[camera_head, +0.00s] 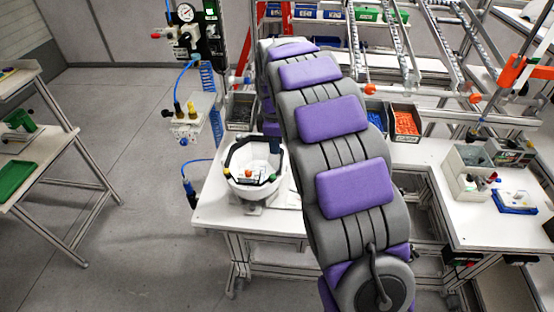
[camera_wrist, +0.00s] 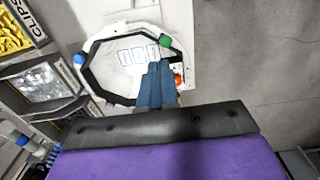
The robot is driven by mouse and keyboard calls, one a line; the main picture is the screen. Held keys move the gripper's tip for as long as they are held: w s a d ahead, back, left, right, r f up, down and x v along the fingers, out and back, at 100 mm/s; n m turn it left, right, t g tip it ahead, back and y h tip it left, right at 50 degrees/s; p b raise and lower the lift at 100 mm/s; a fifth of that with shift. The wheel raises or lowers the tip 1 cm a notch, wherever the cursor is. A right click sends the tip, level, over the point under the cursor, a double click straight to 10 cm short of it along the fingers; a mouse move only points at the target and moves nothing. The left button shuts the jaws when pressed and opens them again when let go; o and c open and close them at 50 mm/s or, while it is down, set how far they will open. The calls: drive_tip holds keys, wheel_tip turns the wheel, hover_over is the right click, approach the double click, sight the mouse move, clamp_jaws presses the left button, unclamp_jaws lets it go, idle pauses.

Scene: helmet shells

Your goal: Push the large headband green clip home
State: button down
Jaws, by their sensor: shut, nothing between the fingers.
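A white helmet shell (camera_head: 250,188) sits open side up on the white table, with a black headband (camera_head: 233,152) around its inside. In the wrist view the headband (camera_wrist: 97,83) shows as a black ring within the shell (camera_wrist: 125,52). A green clip (camera_wrist: 166,40) is on the ring at the upper right; I cannot tell how deep it sits. A blue clip (camera_wrist: 80,59) is at the left, and an orange-red clip (camera_wrist: 178,80) shows just right of my fingers. My gripper (camera_wrist: 157,66) is shut and empty, its blue fingertips over the shell, below and slightly left of the green clip.
Bins with yellow clips (camera_wrist: 12,35) and clear pieces (camera_wrist: 48,85) stand left of the shell in the wrist view. An orange-filled bin (camera_head: 405,123) stands at the table's back. A hanging blue air hose (camera_head: 187,165) is left of the table. My arm covers the table's middle.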

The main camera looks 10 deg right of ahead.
drive_tip(key=shift+r, duration=1.95)
drive_tip(key=s+f+m+b, duration=0.4)
drive_tip(key=s, duration=1)
drive_tip(key=s+f+m+g+b, duration=0.1)
drive_tip(key=s+f+m+b, duration=0.3)
drive_tip(key=s, duration=1)
drive_tip(key=s+f+m+g+b, duration=0.1)
drive_tip(key=s+f+m+b, duration=0.2)
drive_tip(key=s, duration=1.1)
wheel_tip(320, 180, down, 2)
drive_tip(key=d+m, duration=0.1)
drive_tip(key=m, duration=0.2)
drive_tip(key=shift+s+f+b, duration=0.15)
drive_tip(key=shift+f+b, duration=0.05)
drive_tip(key=shift+b, duration=0.2)
